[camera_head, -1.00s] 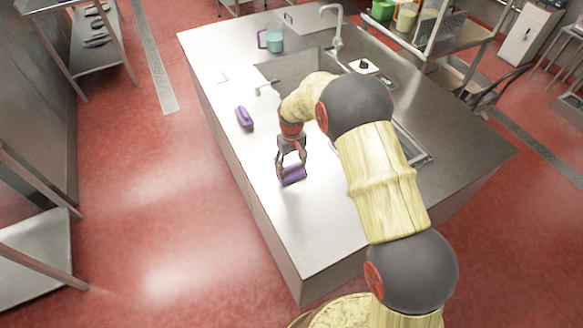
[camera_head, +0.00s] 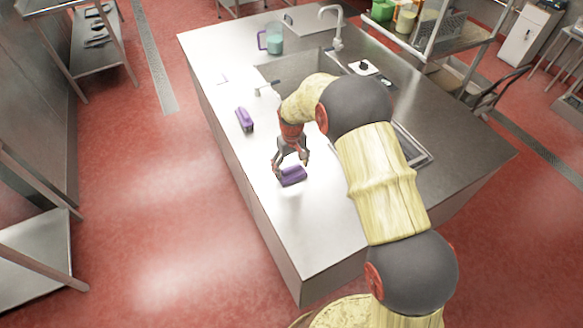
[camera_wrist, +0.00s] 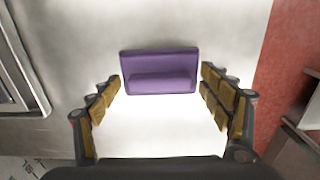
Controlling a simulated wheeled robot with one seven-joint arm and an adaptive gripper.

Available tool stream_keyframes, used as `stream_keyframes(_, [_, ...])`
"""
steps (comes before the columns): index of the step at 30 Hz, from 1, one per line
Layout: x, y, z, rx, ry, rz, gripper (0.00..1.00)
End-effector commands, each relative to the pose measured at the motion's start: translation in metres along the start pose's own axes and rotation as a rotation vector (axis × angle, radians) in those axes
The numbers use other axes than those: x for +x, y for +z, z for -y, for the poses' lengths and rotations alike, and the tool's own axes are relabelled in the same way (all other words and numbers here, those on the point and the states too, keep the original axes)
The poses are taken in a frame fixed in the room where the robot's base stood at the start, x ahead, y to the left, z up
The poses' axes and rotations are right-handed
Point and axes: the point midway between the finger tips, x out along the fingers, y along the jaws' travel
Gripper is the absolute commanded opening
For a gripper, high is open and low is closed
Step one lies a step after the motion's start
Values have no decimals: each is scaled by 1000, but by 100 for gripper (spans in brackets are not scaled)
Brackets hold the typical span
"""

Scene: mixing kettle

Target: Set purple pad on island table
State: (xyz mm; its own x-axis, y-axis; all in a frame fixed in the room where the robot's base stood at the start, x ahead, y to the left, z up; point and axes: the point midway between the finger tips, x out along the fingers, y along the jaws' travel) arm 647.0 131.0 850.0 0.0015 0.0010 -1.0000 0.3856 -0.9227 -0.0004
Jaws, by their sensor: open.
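A purple pad (camera_head: 292,176) with a raised grip lies on the bare steel top of the island table (camera_head: 318,232), near its front left edge. It also shows in the wrist view (camera_wrist: 160,72), centred and just beyond the fingertips. My gripper (camera_head: 291,166) is open, its fingers spread just over the pad. In the wrist view my gripper (camera_wrist: 161,98) has nothing between its fingers. A second purple pad (camera_head: 244,119) lies on the table further back and to the left.
A sink basin (camera_head: 290,78) with a faucet (camera_head: 336,35) is set in the table behind my gripper. A pitcher (camera_head: 272,40) with teal contents stands at the back. The table's near part is clear. Red floor (camera_head: 150,220) lies to the left.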

Motion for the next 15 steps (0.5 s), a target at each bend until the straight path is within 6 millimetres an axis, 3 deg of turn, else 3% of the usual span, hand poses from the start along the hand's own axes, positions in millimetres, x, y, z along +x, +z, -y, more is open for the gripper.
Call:
stream_keyframes(5, [-17, -1, 0, 0, 0, -2, 78])
stream_keyframes(15, [-85, -1, 0, 0, 1, -3, 78])
